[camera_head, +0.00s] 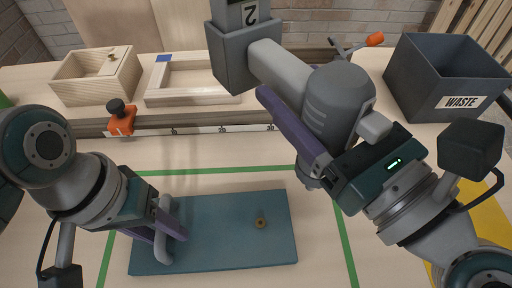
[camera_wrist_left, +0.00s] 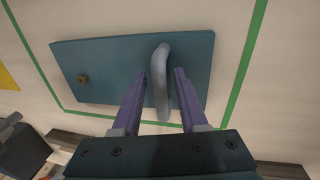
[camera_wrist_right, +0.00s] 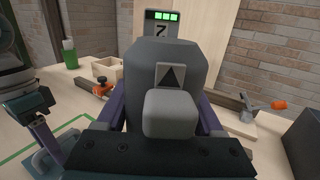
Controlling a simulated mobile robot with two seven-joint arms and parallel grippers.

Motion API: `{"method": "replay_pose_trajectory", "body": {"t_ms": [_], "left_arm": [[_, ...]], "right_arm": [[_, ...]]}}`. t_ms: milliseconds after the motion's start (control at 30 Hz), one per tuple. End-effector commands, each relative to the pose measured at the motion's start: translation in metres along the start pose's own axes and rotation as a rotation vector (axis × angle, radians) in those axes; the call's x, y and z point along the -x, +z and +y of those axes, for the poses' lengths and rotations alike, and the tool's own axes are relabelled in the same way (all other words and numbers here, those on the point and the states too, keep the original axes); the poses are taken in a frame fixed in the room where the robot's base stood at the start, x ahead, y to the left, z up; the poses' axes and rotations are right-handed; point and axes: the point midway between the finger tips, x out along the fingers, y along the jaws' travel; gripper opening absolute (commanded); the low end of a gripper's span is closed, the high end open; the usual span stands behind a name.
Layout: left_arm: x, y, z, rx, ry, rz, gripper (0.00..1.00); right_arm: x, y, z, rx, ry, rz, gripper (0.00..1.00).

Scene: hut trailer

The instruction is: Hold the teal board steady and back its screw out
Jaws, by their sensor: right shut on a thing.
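The teal board (camera_head: 225,245) lies flat on the bench inside green tape lines. A brass screw (camera_head: 260,223) sits in its right half and shows in the left wrist view (camera_wrist_left: 82,78). A grey bar handle (camera_wrist_left: 161,80) stands on the board's left part. My left gripper (camera_head: 168,232) has its fingers on either side of the handle, with gaps visible in the left wrist view. My right gripper (camera_head: 283,112) is shut on a grey power tool (camera_head: 335,98), held above the bench, up and right of the screw. The tool's working tip cannot be made out.
A grey waste bin (camera_head: 440,80) stands at the back right. A wooden box (camera_head: 95,80), a wooden frame (camera_head: 190,97) and an orange clamp (camera_head: 121,122) on a ruled rail are at the back left.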

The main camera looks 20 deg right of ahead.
Motion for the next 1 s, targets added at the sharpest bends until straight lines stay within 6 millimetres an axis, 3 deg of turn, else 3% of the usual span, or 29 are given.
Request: {"method": "replay_pose_trajectory", "body": {"t_ms": [100,367,533,667,1000], "left_arm": [[0.000,0.000,0.000,0.000,0.000,0.000,0.54],[0.001,0.000,0.000,0.000,0.000,0.001,0.54],[0.012,-0.001,0.000,0.000,0.001,0.002,0.54],[0.029,0.000,0.000,-0.001,0.000,0.003,0.54],[0.094,0.000,0.000,-0.002,-0.001,0.005,0.54]], "right_arm": [[-0.001,0.003,0.000,0.000,-0.002,-0.009,0.00],[-0.001,0.003,0.000,0.000,-0.002,-0.009,0.00],[-0.001,0.003,0.000,0.000,-0.002,-0.009,0.00],[-0.001,0.003,0.000,0.000,-0.002,-0.009,0.00],[-0.001,0.003,0.000,0.000,-0.002,-0.009,0.00]]}}
